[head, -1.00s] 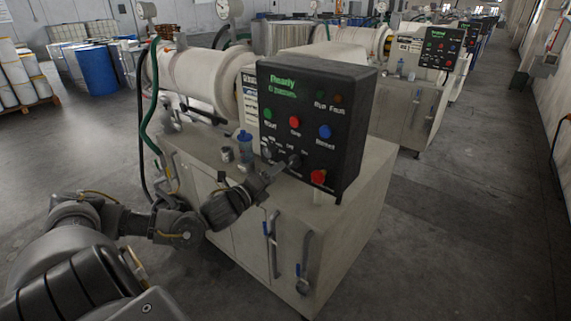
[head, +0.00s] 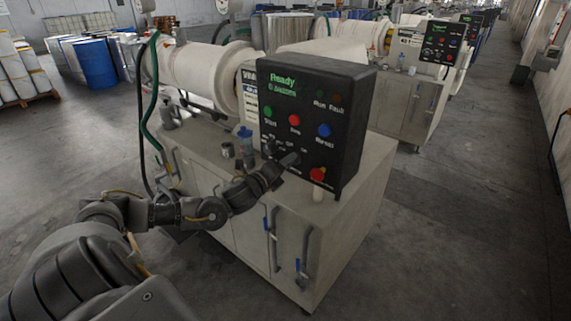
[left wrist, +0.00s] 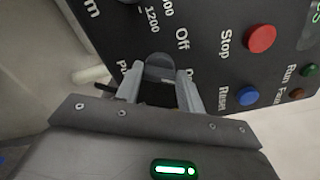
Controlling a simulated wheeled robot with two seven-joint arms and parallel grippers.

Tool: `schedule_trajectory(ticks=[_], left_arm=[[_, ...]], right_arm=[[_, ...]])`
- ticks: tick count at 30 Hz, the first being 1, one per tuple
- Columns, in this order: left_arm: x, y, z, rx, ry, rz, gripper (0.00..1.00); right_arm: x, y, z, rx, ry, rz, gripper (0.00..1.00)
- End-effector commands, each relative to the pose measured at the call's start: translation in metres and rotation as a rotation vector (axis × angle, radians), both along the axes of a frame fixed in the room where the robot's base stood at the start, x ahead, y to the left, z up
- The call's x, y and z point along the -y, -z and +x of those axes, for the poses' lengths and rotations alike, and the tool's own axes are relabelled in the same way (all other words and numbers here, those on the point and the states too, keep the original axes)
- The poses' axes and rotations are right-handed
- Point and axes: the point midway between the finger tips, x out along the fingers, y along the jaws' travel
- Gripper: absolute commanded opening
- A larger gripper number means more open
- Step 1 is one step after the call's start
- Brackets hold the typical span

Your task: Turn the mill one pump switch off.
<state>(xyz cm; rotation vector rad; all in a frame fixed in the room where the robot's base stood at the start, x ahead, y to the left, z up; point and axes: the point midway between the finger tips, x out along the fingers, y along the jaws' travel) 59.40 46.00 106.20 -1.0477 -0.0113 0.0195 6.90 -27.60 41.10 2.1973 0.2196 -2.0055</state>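The mill one control panel (head: 345,110) is a dark box with a green "Ready" display. My left gripper (head: 290,160) is at the lower left part of its face. In the left wrist view the two fingers of my left gripper (left wrist: 163,84) stand on either side of a grey rounded switch knob (left wrist: 160,66). The word "Off" is printed just beyond the knob. Other lettering beside the knob is partly hidden by the fingers. I cannot tell whether the fingers press on the knob. In the head view my gripper hides the knob. My right gripper is not in view.
On the panel are a red Stop button (head: 294,120), a blue Reset button (head: 324,130) and a red mushroom button (head: 317,174). A blue-capped bottle (head: 246,142) and a small can (head: 227,150) stand on the cabinet (head: 340,222) left of the panel. The right-hand aisle is clear.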

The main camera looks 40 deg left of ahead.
Motion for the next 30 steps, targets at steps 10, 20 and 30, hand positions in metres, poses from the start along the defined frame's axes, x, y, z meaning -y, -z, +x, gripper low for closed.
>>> schedule_trajectory(ticks=[10,20,30], left_arm=[[-0.001,0.0,0.0,0.0,-0.001,-0.018,0.15],[-0.001,0.0,0.0,0.003,-0.002,-0.196,0.15],[-0.001,0.0,0.0,0.009,-0.003,-0.514,0.15]], right_arm=[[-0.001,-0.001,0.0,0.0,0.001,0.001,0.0],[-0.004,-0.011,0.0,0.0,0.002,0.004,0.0],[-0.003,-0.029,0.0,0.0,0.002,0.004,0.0]])
